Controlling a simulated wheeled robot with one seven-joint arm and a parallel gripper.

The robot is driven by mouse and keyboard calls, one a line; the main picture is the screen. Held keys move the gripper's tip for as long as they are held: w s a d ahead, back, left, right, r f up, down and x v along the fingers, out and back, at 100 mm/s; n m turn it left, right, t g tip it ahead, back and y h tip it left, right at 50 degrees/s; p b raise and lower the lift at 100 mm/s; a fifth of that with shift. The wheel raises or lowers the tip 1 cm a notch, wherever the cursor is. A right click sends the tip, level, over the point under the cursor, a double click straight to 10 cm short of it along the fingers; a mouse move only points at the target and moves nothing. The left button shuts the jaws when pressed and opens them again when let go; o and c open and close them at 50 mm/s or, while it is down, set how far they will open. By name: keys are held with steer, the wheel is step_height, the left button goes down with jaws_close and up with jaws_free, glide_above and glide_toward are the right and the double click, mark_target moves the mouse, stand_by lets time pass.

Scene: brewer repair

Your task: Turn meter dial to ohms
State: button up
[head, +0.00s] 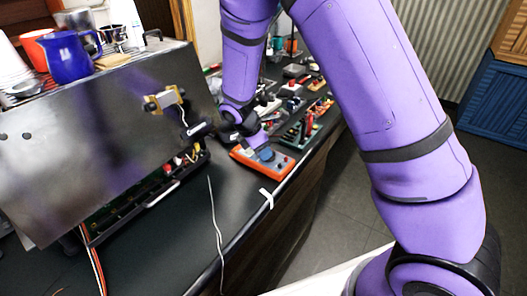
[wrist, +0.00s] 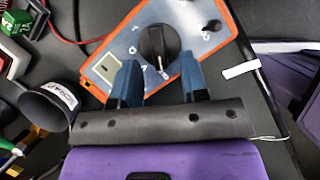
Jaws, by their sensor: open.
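The meter (head: 264,160) has an orange case and a grey face, and lies on the dark counter near its front edge. In the wrist view the meter (wrist: 122,50) shows a round black dial (wrist: 160,45) with a pale mark on its lower side; the letters around it are too small to read surely. My gripper (wrist: 163,72) is open, with its blue fingertips apart, one at the dial's lower left and one at its lower right. The dial shows between and beyond the fingertips. I cannot tell whether a finger touches it. In the head view my arm partly covers the meter.
A metal brewer housing (head: 90,130) with an open underside stands at the left, cups on top. Several tools and parts (head: 307,115) lie beyond the meter. A white tag (wrist: 241,69) and a thin cable (head: 215,225) lie near the counter edge. Red leads run by the meter.

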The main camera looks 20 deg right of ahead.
steer(key=shift+d+f, duration=0.25)
steer(key=shift+f, duration=0.3)
jaws_close()
